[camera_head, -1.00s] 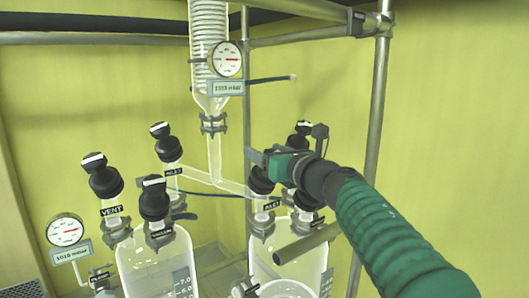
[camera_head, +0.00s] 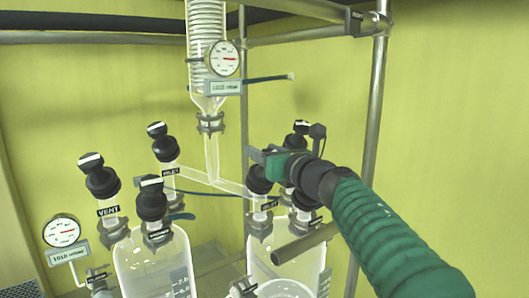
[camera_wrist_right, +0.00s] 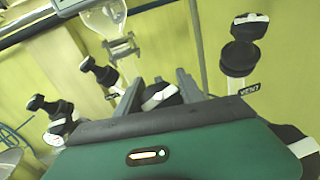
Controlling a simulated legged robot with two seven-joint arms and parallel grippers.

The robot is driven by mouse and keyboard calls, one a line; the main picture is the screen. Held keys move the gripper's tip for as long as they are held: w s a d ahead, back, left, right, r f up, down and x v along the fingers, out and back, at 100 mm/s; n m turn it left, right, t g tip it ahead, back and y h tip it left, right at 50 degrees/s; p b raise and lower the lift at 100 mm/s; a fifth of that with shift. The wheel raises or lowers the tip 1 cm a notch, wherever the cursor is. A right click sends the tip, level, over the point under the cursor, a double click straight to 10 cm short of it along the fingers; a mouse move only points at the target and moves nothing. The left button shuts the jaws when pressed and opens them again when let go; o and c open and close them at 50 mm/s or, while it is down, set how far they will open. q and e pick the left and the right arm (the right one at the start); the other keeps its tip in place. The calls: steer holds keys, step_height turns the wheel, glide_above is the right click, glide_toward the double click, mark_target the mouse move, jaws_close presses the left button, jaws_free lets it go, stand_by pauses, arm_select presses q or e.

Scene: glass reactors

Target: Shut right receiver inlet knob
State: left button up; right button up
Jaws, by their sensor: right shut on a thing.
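The right receiver (camera_head: 258,262) is a clear glass vessel at lower centre right in the head view, with several black-capped knobs on top. Its inlet knob (camera_head: 260,180) is black and sits above a small label, just below my right gripper (camera_head: 262,156). In the right wrist view my right gripper (camera_wrist_right: 159,92) has one finger on each side of a black knob with a white stripe (camera_wrist_right: 160,97) and is shut on it. My gripper's green body hides the knob's lower part there. My left gripper is not in view.
The left receiver (camera_head: 150,262) stands to the left with its own knobs. A vent knob (camera_wrist_right: 239,57) rises right of my gripper in the wrist view. A glass condenser (camera_head: 207,45) with a gauge (camera_head: 223,58) hangs above. A metal post (camera_head: 373,150) stands at right.

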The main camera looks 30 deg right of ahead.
steer(key=shift+w+f, duration=0.1)
steer(key=shift+f, duration=0.15)
